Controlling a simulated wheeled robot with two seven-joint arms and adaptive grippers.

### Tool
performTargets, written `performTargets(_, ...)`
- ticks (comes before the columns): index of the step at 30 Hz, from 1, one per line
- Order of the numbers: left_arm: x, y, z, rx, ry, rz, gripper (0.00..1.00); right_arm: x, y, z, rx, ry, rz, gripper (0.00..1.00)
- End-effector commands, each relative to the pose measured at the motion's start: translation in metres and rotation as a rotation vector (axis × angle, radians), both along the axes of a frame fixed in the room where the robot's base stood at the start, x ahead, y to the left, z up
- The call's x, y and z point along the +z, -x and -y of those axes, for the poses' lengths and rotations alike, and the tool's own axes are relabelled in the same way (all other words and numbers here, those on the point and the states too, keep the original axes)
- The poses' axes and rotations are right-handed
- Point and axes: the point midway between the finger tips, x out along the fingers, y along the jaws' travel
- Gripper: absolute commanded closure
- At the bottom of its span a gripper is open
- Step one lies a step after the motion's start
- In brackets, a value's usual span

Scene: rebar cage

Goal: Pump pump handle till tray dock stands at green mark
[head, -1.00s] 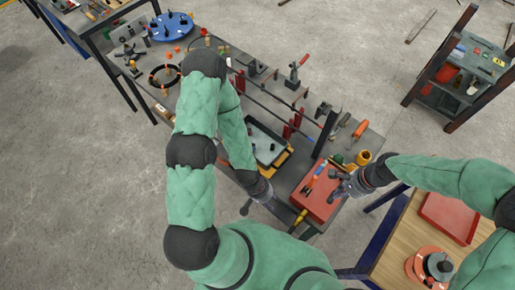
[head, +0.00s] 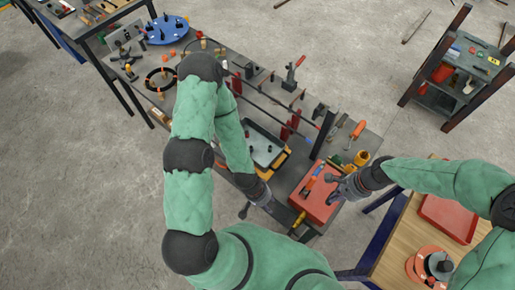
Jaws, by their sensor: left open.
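A red box-shaped unit (head: 322,207), which looks like the pump, sits at the near right end of the dark bench. An orange and blue bar (head: 311,180) lies along its top; I cannot tell whether this is the pump handle. My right gripper (head: 338,188) is over the unit's right side, close to its top. The dark tray (head: 262,147) stands on a yellow-edged base, probably the tray dock, left of the unit. My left gripper (head: 244,211) is open and empty, low beside the bench's near edge. I cannot make out the green mark.
Red clamps and thin rods run behind the tray. Yellow and green parts stand behind the unit. A wooden table (head: 388,248) with a red tray (head: 449,217) is at right. A shelf rack (head: 460,75) stands far right.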

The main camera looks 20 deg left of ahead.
Motion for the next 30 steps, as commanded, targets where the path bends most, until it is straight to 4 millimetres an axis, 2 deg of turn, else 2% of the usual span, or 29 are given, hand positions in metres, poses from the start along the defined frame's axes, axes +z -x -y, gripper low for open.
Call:
performTargets(12, -0.008, 0.0, 0.0, 0.0, 0.0, 0.0, 0.59, -0.013, 0.006, -0.002, 0.0, 0.0, 0.0, 1.0)
performTargets(23, -0.008, 0.0, 0.0, 0.0, 0.0, 0.0, 0.59, -0.014, 0.006, -0.002, 0.0, 0.0, 0.0, 1.0)
performTargets(30, -0.015, 0.0, 0.0, 0.0, 0.0, 0.0, 0.59, -0.024, 0.011, -0.003, 0.0, 0.0, 0.0, 1.0)
